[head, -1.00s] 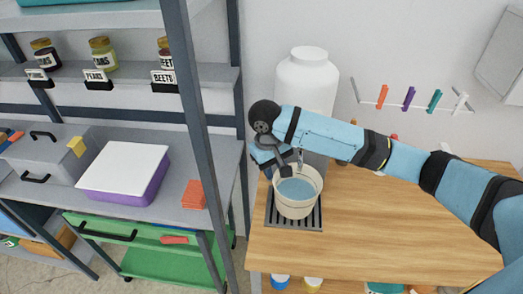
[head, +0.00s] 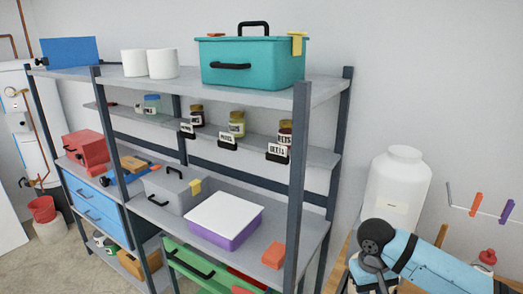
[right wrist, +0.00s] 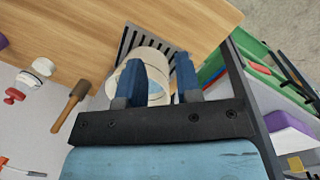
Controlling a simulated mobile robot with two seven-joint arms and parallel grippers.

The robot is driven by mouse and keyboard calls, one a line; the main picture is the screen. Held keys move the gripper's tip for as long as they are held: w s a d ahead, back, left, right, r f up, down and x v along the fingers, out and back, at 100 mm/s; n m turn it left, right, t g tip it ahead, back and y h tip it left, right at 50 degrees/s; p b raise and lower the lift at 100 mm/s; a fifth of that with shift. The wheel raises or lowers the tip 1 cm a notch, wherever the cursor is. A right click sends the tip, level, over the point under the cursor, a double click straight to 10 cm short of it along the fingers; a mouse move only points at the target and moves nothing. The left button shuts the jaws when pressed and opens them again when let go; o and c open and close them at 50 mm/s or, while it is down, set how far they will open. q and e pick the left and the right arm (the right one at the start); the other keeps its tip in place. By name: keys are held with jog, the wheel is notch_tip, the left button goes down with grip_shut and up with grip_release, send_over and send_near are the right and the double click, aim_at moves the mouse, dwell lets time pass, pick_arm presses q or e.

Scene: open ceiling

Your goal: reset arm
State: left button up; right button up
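My right arm (head: 425,268) enters the head view at the lower right, bent at a dark joint, with its gripper mostly cut off by the bottom edge. In the right wrist view, my right gripper (right wrist: 158,64) has two blue fingers standing apart. My left gripper is not in view.
A grey shelf rack (head: 297,190) holds a teal toolbox (head: 250,66), jars and a purple box with a white lid (head: 225,217). A white container (head: 398,190) stands right of it.

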jog(key=s+a+f+n+t+y, duration=0.1)
jog(key=s+a+f+t+y, duration=0.25)
jog(key=a+f, duration=0.3)
jog(key=s+a+f+n+t+y, duration=0.1)
jog(key=s+a+f+t+y, duration=0.2)
jog(key=a+f, duration=0.35)
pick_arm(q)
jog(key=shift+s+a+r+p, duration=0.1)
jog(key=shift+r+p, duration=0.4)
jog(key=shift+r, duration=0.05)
pick_arm(e)
jog(key=s+d+f+t+h, duration=0.1)
jog(key=s+d+f+t, duration=0.1)
jog(key=s, duration=0.5)
jog(key=s+d+f+t+h, duration=0.1)
jog(key=s+d+f+t, duration=0.2)
jog(key=s, duration=0.5)
jog(key=shift+d+f, duration=0.6)
jog(key=shift+d, duration=0.5)
jog(key=shift+s+t, duration=0.1)
jog(key=shift+t, duration=0.15)
